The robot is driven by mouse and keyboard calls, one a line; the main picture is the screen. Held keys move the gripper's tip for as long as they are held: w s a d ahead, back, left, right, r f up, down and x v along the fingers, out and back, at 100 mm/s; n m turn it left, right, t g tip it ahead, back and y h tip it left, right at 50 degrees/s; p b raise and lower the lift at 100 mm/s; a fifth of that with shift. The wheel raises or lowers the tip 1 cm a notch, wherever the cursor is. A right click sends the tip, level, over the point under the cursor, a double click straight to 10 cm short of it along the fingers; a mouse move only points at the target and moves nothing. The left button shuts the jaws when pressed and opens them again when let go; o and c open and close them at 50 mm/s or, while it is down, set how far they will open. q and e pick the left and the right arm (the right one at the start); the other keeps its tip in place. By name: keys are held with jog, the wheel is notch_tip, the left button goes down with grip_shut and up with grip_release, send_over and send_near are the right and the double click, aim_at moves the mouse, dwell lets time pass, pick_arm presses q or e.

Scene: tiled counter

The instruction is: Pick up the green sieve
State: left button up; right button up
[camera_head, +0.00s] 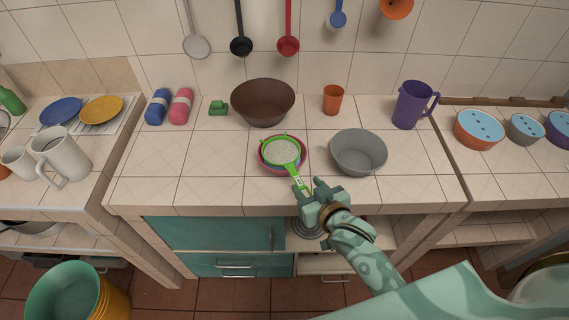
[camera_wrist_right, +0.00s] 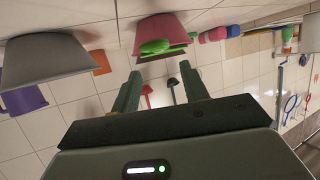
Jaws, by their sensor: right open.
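The green sieve (camera_head: 283,151) rests on top of a pink-red bowl (camera_head: 265,163) at the front middle of the counter, its handle pointing toward the front edge. In the right wrist view, which is upside down, the green sieve (camera_wrist_right: 156,47) shows beyond the fingertips, against the pink-red bowl (camera_wrist_right: 160,28). My right gripper (camera_head: 308,187) is open at the handle's end, near the counter's front edge. Its two fingers (camera_wrist_right: 158,82) stand apart with nothing visibly held between them. Whether a finger touches the handle I cannot tell. My left gripper is not in view.
A grey bowl (camera_head: 358,155) stands close to the right of the sieve. A brown bowl (camera_head: 262,103) is behind it. An orange cup (camera_head: 333,100) and purple pitcher (camera_head: 409,106) stand at the back. The counter left of the sieve (camera_head: 190,165) is clear.

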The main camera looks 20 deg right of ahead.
aim_at(293, 172)
jog(key=shift+x, duration=1)
jog(key=b+x, duration=0.1)
jog(key=x, duration=0.4)
jog(key=shift+a+f, duration=0.1)
jog(key=shift+c, duration=1)
grip_shut()
